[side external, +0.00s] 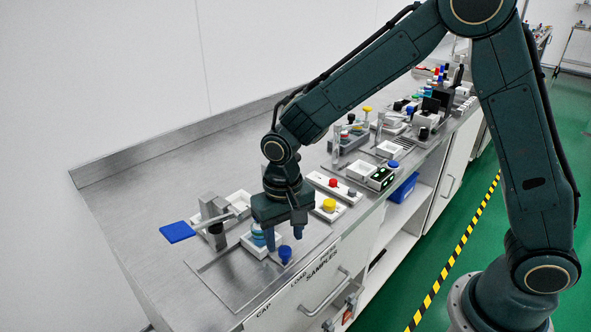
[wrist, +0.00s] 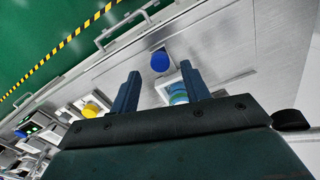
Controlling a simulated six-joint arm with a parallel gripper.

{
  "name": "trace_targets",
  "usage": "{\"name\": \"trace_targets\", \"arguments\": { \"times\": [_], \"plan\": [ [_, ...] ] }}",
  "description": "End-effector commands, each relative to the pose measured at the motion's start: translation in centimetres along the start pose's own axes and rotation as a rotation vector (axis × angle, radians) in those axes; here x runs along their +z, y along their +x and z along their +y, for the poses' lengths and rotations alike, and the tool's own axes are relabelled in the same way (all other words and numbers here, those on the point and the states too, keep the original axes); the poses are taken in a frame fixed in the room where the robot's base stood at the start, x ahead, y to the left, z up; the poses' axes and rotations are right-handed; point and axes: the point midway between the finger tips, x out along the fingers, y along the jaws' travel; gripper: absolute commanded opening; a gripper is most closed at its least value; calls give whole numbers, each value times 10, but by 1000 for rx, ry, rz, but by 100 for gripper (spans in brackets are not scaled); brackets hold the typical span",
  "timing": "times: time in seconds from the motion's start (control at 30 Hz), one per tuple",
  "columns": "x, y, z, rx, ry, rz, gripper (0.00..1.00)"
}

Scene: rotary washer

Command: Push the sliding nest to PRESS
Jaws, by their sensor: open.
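The sliding nest looks to be the small white holder (side external: 248,243) on the steel plate at the near end of the bench. It holds a teal and blue round piece (side external: 257,232). A blue knob (side external: 285,254) stands at its front side. My gripper (side external: 284,240) is open and points down over the nest and knob, its fingers partly hiding the nest. In the wrist view the blue knob (wrist: 160,61) shows between the two fingertips (wrist: 160,72), and the white nest (wrist: 161,88) lies behind it. I cannot tell whether a finger touches either.
A metal post (side external: 212,214) with a lever and blue paddle (side external: 177,232) stands left of the nest. White holders with a yellow knob (side external: 329,204) and a red knob (side external: 333,183) stand to the right. CAP and LOAD labels mark the front edge.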

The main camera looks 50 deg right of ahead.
Motion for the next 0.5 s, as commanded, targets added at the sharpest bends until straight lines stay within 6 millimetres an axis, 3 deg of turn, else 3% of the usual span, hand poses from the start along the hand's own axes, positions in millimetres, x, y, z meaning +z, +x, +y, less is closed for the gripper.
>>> {"name": "trace_targets", "arguments": {
  "times": [0.2,0.5],
  "plan": [
    [0,23,0,1,0,-2,46],
    [0,31,0,0,0,1,46]
  ]
}}
